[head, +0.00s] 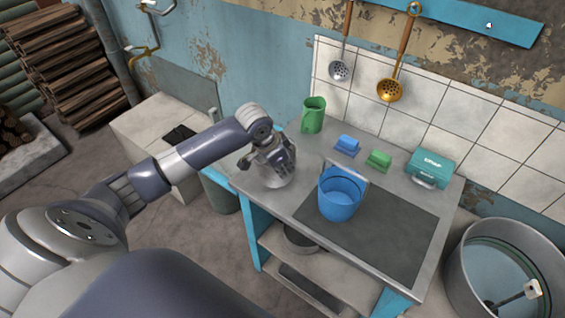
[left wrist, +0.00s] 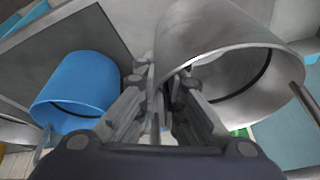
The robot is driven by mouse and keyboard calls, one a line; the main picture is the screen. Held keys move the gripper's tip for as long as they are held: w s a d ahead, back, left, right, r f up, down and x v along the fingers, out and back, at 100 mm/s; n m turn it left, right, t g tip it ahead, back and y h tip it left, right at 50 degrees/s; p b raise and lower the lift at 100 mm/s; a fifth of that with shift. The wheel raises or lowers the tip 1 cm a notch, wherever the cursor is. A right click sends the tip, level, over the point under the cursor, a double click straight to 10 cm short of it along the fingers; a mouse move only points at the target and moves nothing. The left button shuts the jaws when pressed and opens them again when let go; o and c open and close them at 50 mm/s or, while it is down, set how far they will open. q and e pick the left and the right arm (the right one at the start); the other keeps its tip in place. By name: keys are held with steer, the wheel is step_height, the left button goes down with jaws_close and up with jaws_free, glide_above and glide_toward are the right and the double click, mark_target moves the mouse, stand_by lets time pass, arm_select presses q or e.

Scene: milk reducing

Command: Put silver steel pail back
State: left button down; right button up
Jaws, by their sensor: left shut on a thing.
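The silver steel pail (head: 268,174) is at the left end of the worktop in the head view, partly hidden behind my left gripper (head: 268,158). In the left wrist view the pail (left wrist: 215,35) fills the upper right, its open mouth and rim facing the camera. My left gripper (left wrist: 168,90) is shut on the pail's wall at the rim. I cannot tell from these views whether the pail's base touches the worktop. My right gripper is not in view.
A blue pail (head: 340,197) stands on the worktop (head: 300,205), right of the silver pail. Behind are a green jug (head: 313,115), blue (head: 347,146) and green (head: 378,160) small items and a teal box (head: 430,169). A large metal tub (head: 505,265) stands at the right.

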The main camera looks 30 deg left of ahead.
arm_select(q)
steer(key=w+a, duration=0.1)
steer(key=w, duration=0.1)
steer(key=shift+w+a+f, duration=0.1)
steer(key=shift+w+a, duration=0.3)
steer(key=shift+w+a+p, duration=0.3)
steer(key=shift+w, duration=0.1)
step_height(320, 180, down, 3)
steer(key=shift+s+r+p, duration=0.1)
steer(key=shift+r+p, duration=0.1)
steer(key=shift+p, duration=0.4)
steer(key=shift+f, duration=0.5)
steer(key=shift+f, duration=0.1)
steer(key=c, duration=1.7)
jaws_free()
steer(key=shift+f, duration=0.1)
